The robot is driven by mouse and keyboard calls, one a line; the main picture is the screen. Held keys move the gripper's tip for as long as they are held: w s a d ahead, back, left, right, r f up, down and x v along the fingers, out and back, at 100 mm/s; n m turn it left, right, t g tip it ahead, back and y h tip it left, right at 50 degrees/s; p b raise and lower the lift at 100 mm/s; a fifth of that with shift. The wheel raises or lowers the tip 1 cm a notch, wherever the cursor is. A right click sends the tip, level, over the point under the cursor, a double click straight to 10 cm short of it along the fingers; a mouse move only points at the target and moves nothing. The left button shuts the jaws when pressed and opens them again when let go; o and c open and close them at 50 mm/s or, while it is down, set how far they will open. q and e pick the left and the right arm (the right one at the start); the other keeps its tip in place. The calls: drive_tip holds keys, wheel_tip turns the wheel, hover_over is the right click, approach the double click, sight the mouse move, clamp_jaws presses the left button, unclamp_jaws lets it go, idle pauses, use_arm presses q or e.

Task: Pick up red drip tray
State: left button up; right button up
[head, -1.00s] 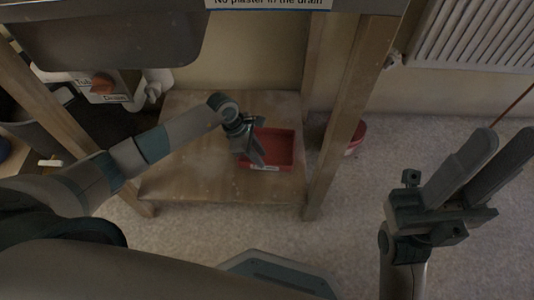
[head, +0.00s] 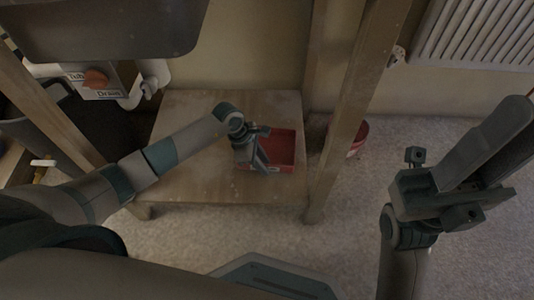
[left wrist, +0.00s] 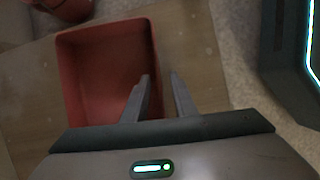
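The red drip tray (head: 287,146) is a shallow open box on the low wooden shelf under the sink, near the shelf's right end. It looks empty and also shows in the left wrist view (left wrist: 100,75). My left gripper (head: 262,162) points down at the tray's left part in the head view. In the left wrist view its two fingers (left wrist: 160,90) stand apart, one on the inner side and one on the outer side of a tray wall. I cannot see them pressing on it. My right gripper (head: 512,125) is raised at the right, fingers apart and empty.
The wooden shelf (head: 190,185) has free room left of the tray. A wooden post (head: 345,110) stands right of it, with a red bucket (head: 358,138) behind. The sink basin (head: 110,30) hangs above. A radiator (head: 480,35) is on the wall.

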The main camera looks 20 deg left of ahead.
use_arm(q)
drive_tip(key=shift+w+d+f, duration=0.1)
drive_tip(key=shift+d+f, duration=0.15)
drive_tip(key=shift+f, duration=0.3)
clamp_jaws()
drive_tip(key=shift+r, duration=0.1)
